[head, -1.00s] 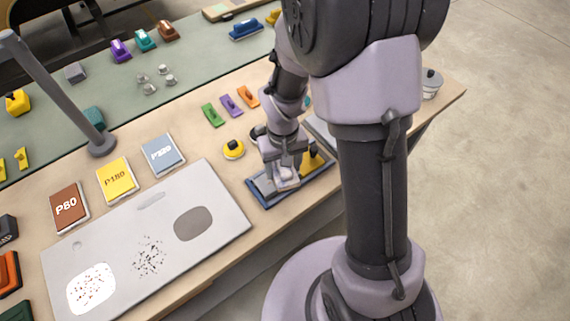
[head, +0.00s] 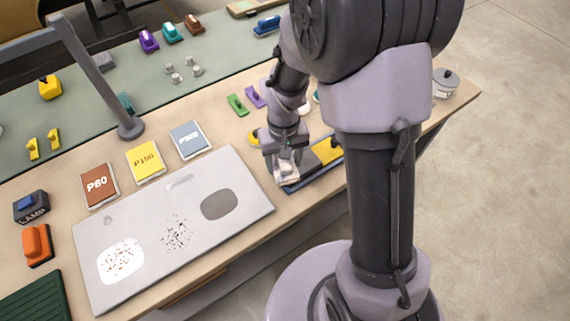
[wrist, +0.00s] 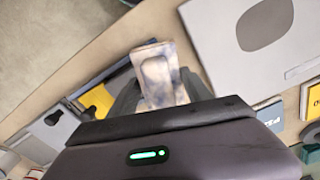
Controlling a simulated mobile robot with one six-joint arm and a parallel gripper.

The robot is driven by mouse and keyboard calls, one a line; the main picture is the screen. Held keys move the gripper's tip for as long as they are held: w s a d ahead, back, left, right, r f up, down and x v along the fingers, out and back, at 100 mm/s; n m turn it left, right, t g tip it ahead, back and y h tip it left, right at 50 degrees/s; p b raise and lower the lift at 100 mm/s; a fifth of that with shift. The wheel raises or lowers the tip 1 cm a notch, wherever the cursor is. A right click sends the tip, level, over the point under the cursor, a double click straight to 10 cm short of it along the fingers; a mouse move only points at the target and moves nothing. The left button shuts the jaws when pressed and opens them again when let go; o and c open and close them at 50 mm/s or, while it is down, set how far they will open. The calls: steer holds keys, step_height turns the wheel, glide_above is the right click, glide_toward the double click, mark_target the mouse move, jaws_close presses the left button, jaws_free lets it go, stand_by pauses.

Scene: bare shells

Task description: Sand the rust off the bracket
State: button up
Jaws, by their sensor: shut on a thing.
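A flat light grey plate (head: 150,225) lies on the bench left of my gripper. My gripper (head: 284,166) is shut on a pale block with bluish smudges (wrist: 158,72), between the plate's right edge and a blue tray (head: 309,182). The block's underside is hidden. Sanding sheets P80 (head: 99,187), P180 (head: 146,160) and P320 (head: 189,140) lie behind the plate.
A grey lamp-like post (head: 130,127) rises behind the sheets. A yellow piece (head: 328,151) is on the tray. An orange block (head: 37,243) and a box marked LAMP (head: 31,206) stand at the left. My arm hides part of the bench's right side.

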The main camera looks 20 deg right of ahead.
steer(key=shift+d+r+p, duration=0.15)
steer(key=shift+r+p, duration=0.15)
steer(key=shift+r, duration=0.3)
steer(key=shift+s+r+p, duration=0.1)
steer(key=shift+r+p, duration=1.7)
steer(key=shift+r, duration=0.45)
